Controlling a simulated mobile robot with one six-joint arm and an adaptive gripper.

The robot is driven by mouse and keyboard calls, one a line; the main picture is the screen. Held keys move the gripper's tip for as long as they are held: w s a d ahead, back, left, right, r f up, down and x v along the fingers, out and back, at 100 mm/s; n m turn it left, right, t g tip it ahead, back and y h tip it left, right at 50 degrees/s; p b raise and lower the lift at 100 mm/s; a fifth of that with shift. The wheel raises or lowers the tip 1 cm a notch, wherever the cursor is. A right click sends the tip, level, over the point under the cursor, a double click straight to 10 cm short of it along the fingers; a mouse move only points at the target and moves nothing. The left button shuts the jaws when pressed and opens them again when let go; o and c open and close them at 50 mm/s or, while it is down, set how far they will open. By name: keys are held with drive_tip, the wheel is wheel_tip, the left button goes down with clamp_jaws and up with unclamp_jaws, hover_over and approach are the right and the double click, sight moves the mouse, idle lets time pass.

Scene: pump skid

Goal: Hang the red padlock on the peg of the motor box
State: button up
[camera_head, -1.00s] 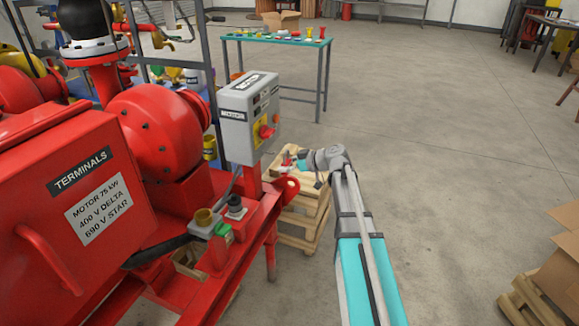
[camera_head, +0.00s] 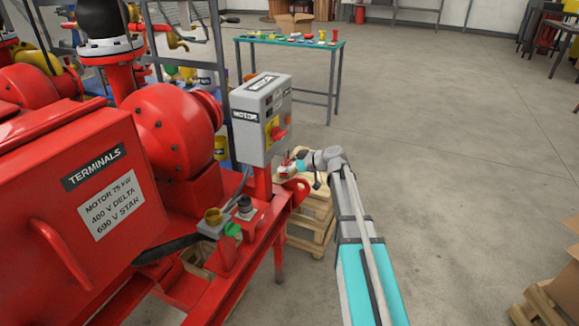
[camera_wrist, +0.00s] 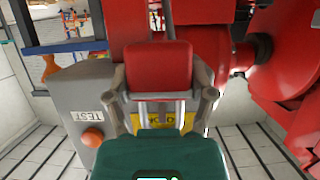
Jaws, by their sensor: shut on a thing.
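The red padlock (camera_wrist: 155,68) is held between the two fingers of my gripper (camera_wrist: 162,85) in the wrist view. Its bright shackle legs extend down the picture from the red body. Behind it is a grey box (camera_wrist: 85,95) with an orange button, an upside-down TEST label and a partly covered yellow plate. In the head view the grey motor box (camera_head: 250,138) stands upright with a yellow plate and red switch on its right face. My gripper (camera_head: 297,166) is just right of and below that face. I cannot make out the peg.
The red motor with its TERMINALS box (camera_head: 120,170) fills the left. Red skid rails (camera_head: 245,265) run below the motor box. A wooden pallet stack (camera_head: 315,225) stands behind my arm. A teal-topped table (camera_head: 290,42) is at the back. Open floor lies to the right.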

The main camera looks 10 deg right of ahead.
drive_tip(key=shift+w+a+f, duration=0.1)
drive_tip(key=shift+w+a, duration=0.4)
drive_tip(key=shift+a, duration=0.1)
drive_tip(key=shift+w+a+f+b, duration=0.3)
drive_tip(key=shift+a+f+b, duration=0.1)
drive_tip(key=shift+a+b, duration=0.1)
idle(0.4)
drive_tip(key=o, duration=1.2)
